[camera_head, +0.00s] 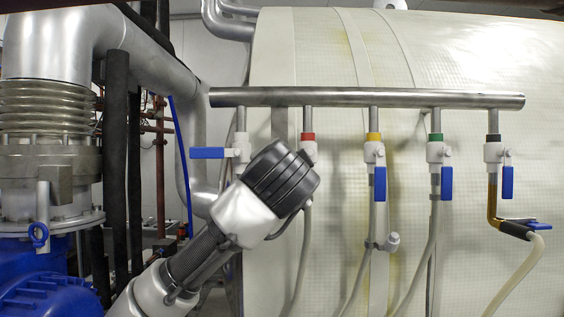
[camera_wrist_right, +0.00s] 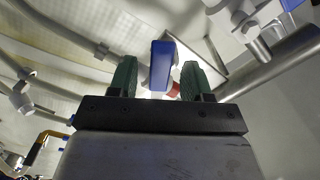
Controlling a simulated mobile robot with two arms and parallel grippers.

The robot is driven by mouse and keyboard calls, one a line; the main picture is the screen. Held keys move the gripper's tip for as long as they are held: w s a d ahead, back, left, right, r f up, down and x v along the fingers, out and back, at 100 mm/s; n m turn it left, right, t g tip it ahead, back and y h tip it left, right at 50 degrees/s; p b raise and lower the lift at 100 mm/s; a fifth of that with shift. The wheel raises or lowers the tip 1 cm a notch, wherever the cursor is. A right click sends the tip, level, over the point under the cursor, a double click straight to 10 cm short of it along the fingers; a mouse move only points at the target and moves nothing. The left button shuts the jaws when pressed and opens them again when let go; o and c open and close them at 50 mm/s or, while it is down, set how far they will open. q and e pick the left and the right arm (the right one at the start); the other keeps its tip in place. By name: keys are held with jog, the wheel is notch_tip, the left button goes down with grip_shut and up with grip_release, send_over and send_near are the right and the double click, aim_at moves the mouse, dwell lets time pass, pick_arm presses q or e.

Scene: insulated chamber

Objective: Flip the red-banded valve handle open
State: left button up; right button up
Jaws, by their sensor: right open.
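The red-banded valve (camera_head: 308,140) hangs from a horizontal steel pipe in the head view. Its red band also shows in the right wrist view (camera_wrist_right: 174,90). Its blue handle (camera_wrist_right: 160,62) stands between the two green fingers of my right gripper (camera_wrist_right: 158,68). The gripper is open, with a gap visible on each side of the handle. In the head view my right arm covers the handle, and the fingers are hidden behind the dark wrist. My left gripper is in neither view.
The unbanded valve to the left has its blue handle (camera_head: 207,153) sideways. The yellow (camera_head: 374,138), green (camera_head: 435,138) and black (camera_head: 493,139) banded valves to the right have handles hanging down. The steel pipe (camera_head: 400,97) runs above them; hoses hang below.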

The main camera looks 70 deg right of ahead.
jog(key=shift+w+d, duration=0.1)
grip_shut()
jog(key=shift+f, duration=0.1)
dwell(0.3)
